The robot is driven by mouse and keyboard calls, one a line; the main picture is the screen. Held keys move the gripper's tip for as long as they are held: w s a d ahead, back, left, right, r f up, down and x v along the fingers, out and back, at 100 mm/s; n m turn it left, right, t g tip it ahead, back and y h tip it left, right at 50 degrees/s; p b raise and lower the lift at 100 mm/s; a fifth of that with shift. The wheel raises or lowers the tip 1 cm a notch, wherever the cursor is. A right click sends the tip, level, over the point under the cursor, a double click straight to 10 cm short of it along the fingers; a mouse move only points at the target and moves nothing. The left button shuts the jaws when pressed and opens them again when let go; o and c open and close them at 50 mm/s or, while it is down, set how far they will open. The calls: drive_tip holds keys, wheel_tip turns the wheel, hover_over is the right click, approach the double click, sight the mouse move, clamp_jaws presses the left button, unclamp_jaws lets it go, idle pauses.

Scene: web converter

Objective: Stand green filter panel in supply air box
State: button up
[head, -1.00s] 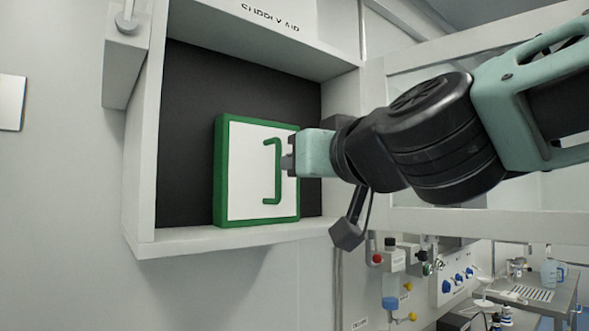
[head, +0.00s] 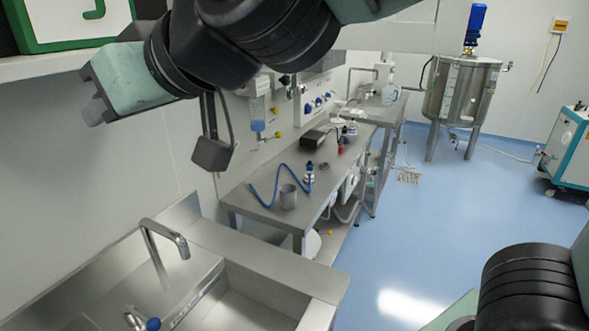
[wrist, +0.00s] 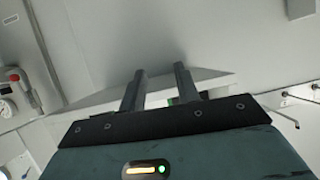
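The green-framed filter panel (head: 75,35) shows only its lower part at the top left of the head view. It stands at the bottom of the supply air box (head: 70,66), whose upper part is out of frame. In the wrist view, the box's pale underside or edge (wrist: 105,97) lies beyond my fingers, with a small bit of green between them. My gripper (wrist: 160,72) has its two dark fingers apart with nothing held between them. In the head view, my gripper's teal body is below the box's front edge, clear of the panel.
A steel sink with a tap (head: 165,240) is below at the lower left. A steel bench (head: 255,205) with a blue hose and small items runs along the wall. A steel tank (head: 462,90) stands at the back. The blue floor (head: 440,200) is open in the middle.

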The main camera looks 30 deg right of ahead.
drive_tip(key=s+d+f+g+h, duration=0.1)
drive_tip(key=s+d+f+g, duration=0.2)
drive_tip(key=f, duration=0.4)
drive_tip(key=s+f+g+h, duration=0.2)
drive_tip(key=s+f+g, duration=0.15)
drive_tip(key=f, duration=0.45)
drive_tip(key=s+d+f+g+h, duration=0.3)
drive_tip(key=s+d+f+h, duration=0.1)
drive_tip(key=s+d+f, duration=0.4)
drive_tip(key=shift+s+d+f+g+h, duration=0.25)
drive_tip(key=shift+s+d+g+h, duration=0.1)
drive_tip(key=shift+s+d, duration=0.55)
drive_tip(key=shift+w+d, duration=0.1)
wheel_tip(320, 180, down, 9)
drive_tip(key=b, duration=0.9)
drive_tip(key=shift+f, duration=0.2)
